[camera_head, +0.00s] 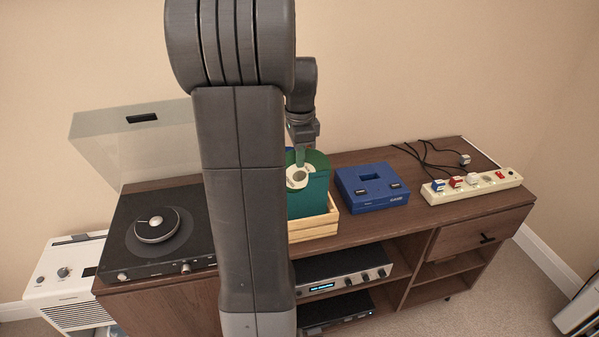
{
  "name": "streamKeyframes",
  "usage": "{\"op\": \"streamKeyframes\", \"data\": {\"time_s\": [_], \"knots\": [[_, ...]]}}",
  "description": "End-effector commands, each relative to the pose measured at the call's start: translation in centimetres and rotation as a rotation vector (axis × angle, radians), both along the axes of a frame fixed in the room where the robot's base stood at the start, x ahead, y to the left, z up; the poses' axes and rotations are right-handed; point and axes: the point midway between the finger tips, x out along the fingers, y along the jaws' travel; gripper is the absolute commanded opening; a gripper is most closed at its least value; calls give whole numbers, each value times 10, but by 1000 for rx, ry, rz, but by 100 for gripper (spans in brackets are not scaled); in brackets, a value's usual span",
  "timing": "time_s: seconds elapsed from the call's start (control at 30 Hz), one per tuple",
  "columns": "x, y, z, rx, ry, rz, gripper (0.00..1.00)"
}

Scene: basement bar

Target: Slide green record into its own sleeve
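The green record (318,161) stands upright above the wooden crate (315,228), its pale label (297,177) facing me. A teal-green sleeve (312,201) stands in the crate, and the record's lower part is hidden at the sleeve's top. I cannot tell how deep the record sits in it. My gripper (300,160) comes down from above at the record's upper part, with one finger in front of its face; it appears shut on the record. The other finger is hidden. My arm covers the left side of the record, the sleeve and the crate.
A turntable (137,260) with its clear lid (150,150) raised stands left on the wooden cabinet (470,208). A blue box-shaped device (371,188) is right of the crate. A power strip (472,187) with plugs and black cables lies farther right.

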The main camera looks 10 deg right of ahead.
Motion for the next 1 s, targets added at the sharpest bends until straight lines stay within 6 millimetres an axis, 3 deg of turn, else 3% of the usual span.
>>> {"op": "streamKeyframes", "data": {"time_s": [0.1,0.4,1.0], "knots": [[1,0,25,-1,-4,0,0],[1,0,73,0,-2,0,0],[0,0,125,0,0,0,0]]}}
